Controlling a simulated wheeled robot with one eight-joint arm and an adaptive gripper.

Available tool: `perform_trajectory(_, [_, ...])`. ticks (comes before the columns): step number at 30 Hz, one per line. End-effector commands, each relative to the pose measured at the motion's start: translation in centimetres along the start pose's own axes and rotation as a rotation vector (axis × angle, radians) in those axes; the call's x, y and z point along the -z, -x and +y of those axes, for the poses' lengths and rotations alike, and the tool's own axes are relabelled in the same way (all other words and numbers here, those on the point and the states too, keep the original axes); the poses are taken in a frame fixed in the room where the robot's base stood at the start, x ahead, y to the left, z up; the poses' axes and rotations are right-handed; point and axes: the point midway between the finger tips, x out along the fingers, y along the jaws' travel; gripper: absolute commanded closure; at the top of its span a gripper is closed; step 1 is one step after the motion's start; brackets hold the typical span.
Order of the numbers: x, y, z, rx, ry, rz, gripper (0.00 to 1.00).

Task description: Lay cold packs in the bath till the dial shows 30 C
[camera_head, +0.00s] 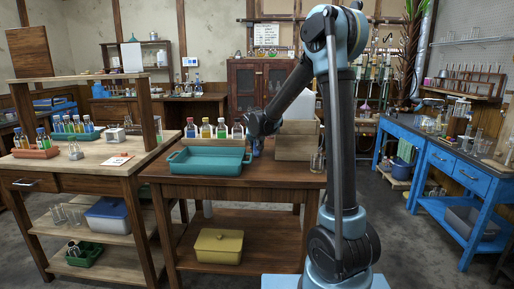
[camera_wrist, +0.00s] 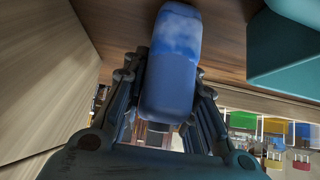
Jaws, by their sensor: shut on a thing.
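My gripper (camera_head: 258,138) is shut on a blue cold pack (camera_wrist: 172,62), a rounded block with a cloudy pale patch at one end. The pack sits between the two fingers in the wrist view. In the head view only a little blue of it shows under the gripper, just right of a teal tub (camera_head: 205,168). The tub, which may be the bath, stands on the brown wooden table; its corner also shows at upper right in the wrist view (camera_wrist: 285,62). I see no other cold pack for certain, and I cannot make out a dial.
A wooden crate (camera_head: 293,148) stands close to the right of my gripper; its wall fills the left of the wrist view. A yellow lidded box (camera_head: 218,247) is on the lower shelf. The table front (camera_head: 250,180) is clear.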

Motion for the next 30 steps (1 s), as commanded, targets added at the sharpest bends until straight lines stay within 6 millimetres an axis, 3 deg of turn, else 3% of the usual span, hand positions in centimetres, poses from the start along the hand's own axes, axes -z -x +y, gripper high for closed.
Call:
perform_trajectory(4, [-0.1,-0.1,0.0,0.000,0.000,0.000,1.00])
perform_trajectory(5, [-0.1,-0.1,0.0,0.000,0.000,0.000,0.71])
perform_trajectory(7, [-0.1,-0.1,0.0,0.000,0.000,0.000,0.56])
perform_trajectory(8, [-0.1,-0.1,0.0,0.000,0.000,0.000,0.54])
perform_trajectory(20, [0.1,0.2,0.1,0.000,0.000,0.000,0.54])
perform_trajectory(30, [0.0,4.0,0.1,0.000,0.000,0.000,0.54])
